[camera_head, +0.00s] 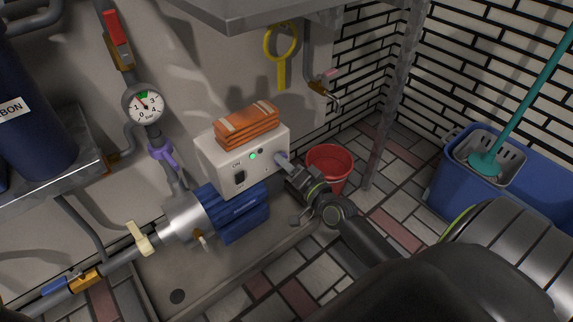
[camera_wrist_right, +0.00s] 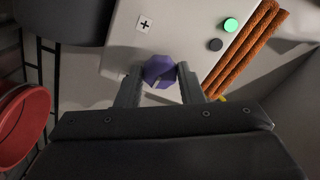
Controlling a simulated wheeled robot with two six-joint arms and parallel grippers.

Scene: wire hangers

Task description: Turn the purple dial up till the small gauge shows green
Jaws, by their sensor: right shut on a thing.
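The purple dial (camera_wrist_right: 158,70) sits on the end face of the white control box (camera_head: 222,166), near a plus mark (camera_wrist_right: 144,24). In the right wrist view my right gripper (camera_wrist_right: 158,84) is shut on the dial, one finger on each side. In the head view my right gripper (camera_head: 283,161) reaches the box's right end, and the dial is hidden there. The small round gauge (camera_head: 143,106) stands at upper left, with numbers and a green patch near its top; the needle's exact reading is too small to tell. My left gripper is out of view.
A green lamp (camera_head: 253,156) is lit on the box, and an orange folded cloth (camera_head: 247,127) lies on top. A blue motor (camera_head: 238,210) is below. A red bucket (camera_head: 330,165) stands close behind my right gripper. A purple valve handle (camera_head: 161,154) is below the gauge.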

